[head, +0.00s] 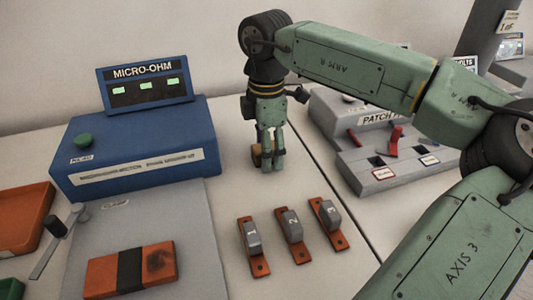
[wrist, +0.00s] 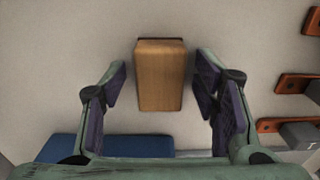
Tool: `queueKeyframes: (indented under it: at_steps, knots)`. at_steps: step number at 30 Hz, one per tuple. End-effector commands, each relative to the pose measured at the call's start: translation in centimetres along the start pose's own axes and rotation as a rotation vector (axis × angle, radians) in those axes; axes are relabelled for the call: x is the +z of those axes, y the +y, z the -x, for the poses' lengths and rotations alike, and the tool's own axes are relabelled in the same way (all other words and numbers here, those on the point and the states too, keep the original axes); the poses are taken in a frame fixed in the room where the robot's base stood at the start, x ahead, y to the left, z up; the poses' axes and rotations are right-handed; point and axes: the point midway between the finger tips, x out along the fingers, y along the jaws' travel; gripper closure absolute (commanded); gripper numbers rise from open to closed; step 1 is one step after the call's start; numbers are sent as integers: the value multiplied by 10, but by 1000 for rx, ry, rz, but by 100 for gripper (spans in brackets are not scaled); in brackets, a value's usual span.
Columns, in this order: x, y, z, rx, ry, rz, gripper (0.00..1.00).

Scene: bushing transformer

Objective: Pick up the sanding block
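The sanding block appears to be the wooden block (wrist: 160,78), which lies on the pale worktop between my fingers in the wrist view. It has a light brown top and a darker strip along its far edge. In the head view only part of the wooden block (head: 256,160) shows, behind my fingers. My gripper (wrist: 162,80) is open, with one dark-padded finger on each side and a visible gap on both sides. In the head view my gripper (head: 268,160) points down at the block.
A blue MICRO-OHM box (head: 130,150) stands to the left. A grey patch panel (head: 380,160) with red levers stands to the right. Several orange strips with grey numbered pieces (head: 290,225) lie in front. A grey plate with an orange bar (head: 105,278) is at front left.

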Motion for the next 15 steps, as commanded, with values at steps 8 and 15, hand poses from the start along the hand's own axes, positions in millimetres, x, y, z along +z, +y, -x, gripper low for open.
queueKeyframes:
  at_steps: [8,15]
  knots:
    - [0,0,0,0,0,0,65]
    - [0,0,0,0,0,0,81]
